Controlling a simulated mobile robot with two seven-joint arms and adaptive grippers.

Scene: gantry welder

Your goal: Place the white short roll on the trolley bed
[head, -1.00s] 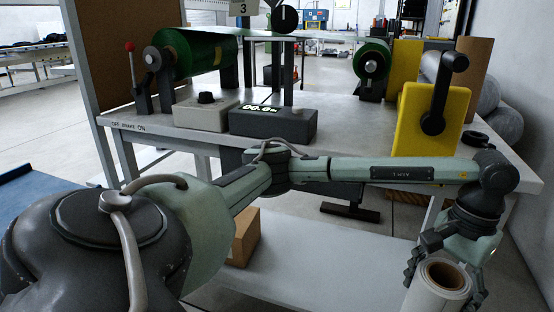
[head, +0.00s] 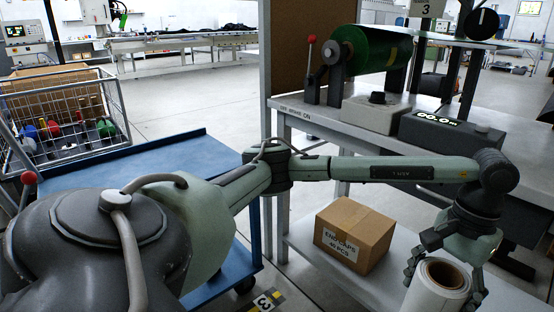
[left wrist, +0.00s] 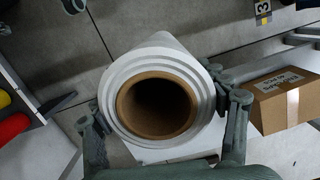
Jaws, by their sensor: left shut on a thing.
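The white short roll (head: 438,287) has a brown cardboard core and is held upright at the lower right of the head view. My left gripper (head: 444,278) is shut around it. In the left wrist view the roll (left wrist: 172,60) is seen end-on, with the fingers of my left gripper (left wrist: 165,115) on both sides of it. The blue trolley bed (head: 160,165) is at the left of the head view, flat and mostly bare, partly hidden by my arm. The roll is well to the right of it. My right gripper is not in view.
A metal bench (head: 300,110) carries a green roll (head: 370,48), a grey control box (head: 374,113) and a display box (head: 450,132). A cardboard box (head: 354,235) stands on its lower shelf. A wire basket (head: 62,125) is behind the trolley at the left.

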